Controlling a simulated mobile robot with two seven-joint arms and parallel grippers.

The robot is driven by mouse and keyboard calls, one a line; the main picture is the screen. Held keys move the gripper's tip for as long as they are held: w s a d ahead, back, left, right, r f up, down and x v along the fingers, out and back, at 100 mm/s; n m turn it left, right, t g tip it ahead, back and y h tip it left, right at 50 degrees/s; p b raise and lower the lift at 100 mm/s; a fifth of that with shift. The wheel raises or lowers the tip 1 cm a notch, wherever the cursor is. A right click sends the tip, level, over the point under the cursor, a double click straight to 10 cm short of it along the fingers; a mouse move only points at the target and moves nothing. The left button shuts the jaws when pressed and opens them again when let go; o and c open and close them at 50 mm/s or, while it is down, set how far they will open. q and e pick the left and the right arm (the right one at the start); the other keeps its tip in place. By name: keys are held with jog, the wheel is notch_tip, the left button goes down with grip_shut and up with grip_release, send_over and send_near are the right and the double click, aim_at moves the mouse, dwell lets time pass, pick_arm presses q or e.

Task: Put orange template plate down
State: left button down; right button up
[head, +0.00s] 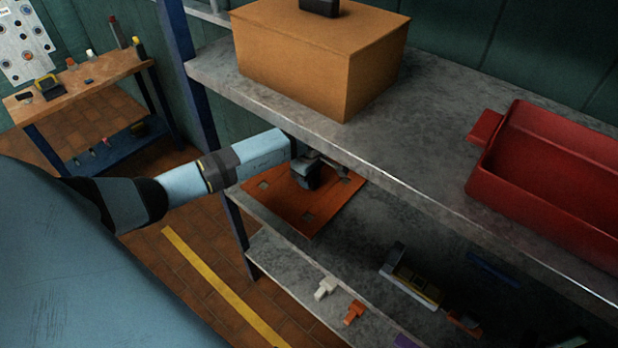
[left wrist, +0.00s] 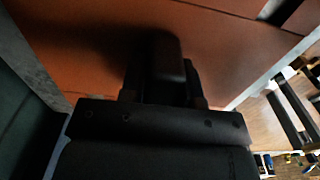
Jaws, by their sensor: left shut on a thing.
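The orange template plate (head: 291,205) is a flat orange-brown sheet with small square holes. In the head view it lies flat at the level of the middle shelf (head: 385,215), at its left end, with its front corner by the shelf edge. My left gripper (head: 308,178) is over the middle of the plate, shut on a dark part there that looks like its handle. In the left wrist view the plate (left wrist: 75,45) fills the upper area, and the dark fingers (left wrist: 165,75) meet it. Whether the plate touches the shelf is hard to tell. My right gripper is not in view.
Above, the upper shelf (head: 430,150) holds a cardboard box (head: 310,55) and a red bin (head: 545,185). A blue post (head: 190,80) stands left of the plate. The lower shelf (head: 290,275) holds small parts. A workbench (head: 80,85) stands far left.

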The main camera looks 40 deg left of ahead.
pick_arm(q)
jog(key=shift+f, duration=0.1)
jog(key=c, duration=0.8)
grip_release()
jog(key=shift+c, duration=0.2)
